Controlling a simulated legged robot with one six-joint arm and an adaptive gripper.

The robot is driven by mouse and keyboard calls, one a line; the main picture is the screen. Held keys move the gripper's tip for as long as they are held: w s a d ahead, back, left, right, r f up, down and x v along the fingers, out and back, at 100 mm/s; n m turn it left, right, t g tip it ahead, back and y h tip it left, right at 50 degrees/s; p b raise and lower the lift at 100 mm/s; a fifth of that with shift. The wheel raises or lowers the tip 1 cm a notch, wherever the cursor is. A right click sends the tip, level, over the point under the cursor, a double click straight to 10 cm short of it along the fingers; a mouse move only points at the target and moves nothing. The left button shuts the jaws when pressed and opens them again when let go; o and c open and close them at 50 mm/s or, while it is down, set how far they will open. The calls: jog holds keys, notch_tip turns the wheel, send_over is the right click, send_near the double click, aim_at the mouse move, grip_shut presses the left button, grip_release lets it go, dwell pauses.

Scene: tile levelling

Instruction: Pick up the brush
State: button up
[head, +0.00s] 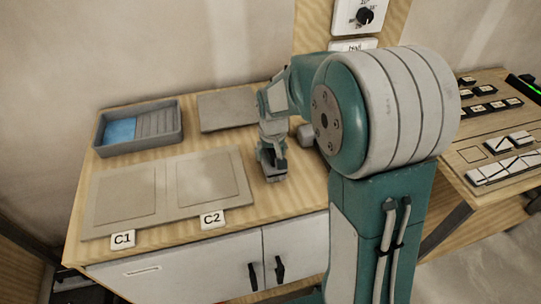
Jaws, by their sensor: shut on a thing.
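My gripper (272,172) is low over the wooden counter, just right of the panel marked C2, pointing down. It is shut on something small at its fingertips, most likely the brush. The fingers and my arm hide it, so its shape and bristles cannot be made out. No other brush shows on the open part of the counter. Whether the held thing touches the counter cannot be told.
A grey tray (171,139) with a blue section stands at the back left. A flat grey tile (225,110) lies beside it. A board with panels C1 (125,195) and C2 (208,178) lies in front. A second table (510,180) with small tiles is at right.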

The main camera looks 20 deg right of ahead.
notch_tip(320, 180, up, 3)
jog(key=shift+f, duration=0.1)
jog(key=s+r, duration=0.4)
jog(key=r, duration=0.1)
jog(key=shift+s+r, duration=0.15)
jog(key=shift+s, duration=0.15)
jog(key=s+r, duration=0.4)
jog(key=s, duration=0.5)
jog(key=shift+s, duration=0.25)
jog(key=shift+s+r, duration=0.1)
